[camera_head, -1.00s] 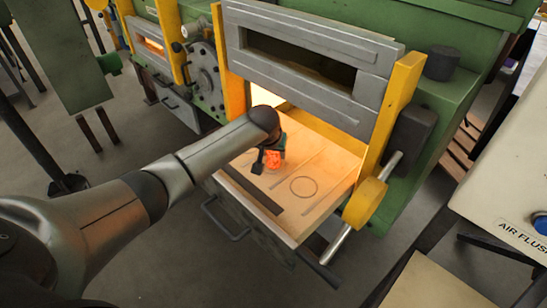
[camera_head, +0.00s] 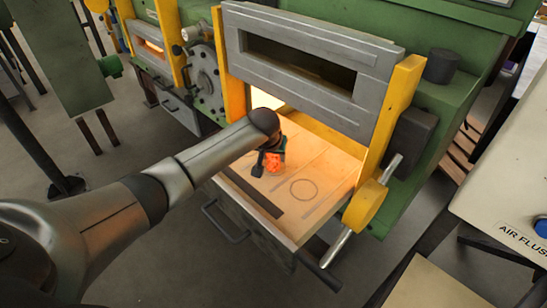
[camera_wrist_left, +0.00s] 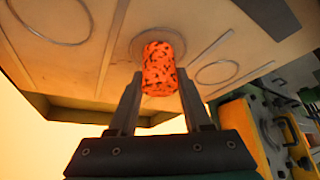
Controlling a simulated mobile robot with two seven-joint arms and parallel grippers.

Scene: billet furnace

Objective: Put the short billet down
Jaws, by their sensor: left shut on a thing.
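The short billet (camera_wrist_left: 160,68) glows orange with dark flecks and sits between the two fingers of my left gripper (camera_wrist_left: 160,92) in the left wrist view. My left gripper is shut on it. In the head view the billet (camera_head: 273,161) shows at the end of my left arm, over the furnace's pale hearth plate (camera_head: 325,168). In the left wrist view, the billet's far end lies over a ring mark (camera_wrist_left: 136,38) on the hearth; whether it touches the surface I cannot tell. My right gripper is not in view.
Another ring mark (camera_head: 303,189) on the hearth is empty. The raised grey furnace door (camera_head: 310,60) hangs above, between yellow posts (camera_head: 398,105). A dark strip (camera_head: 250,195) runs along the hearth's front edge. A white panel (camera_head: 505,170) stands at right.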

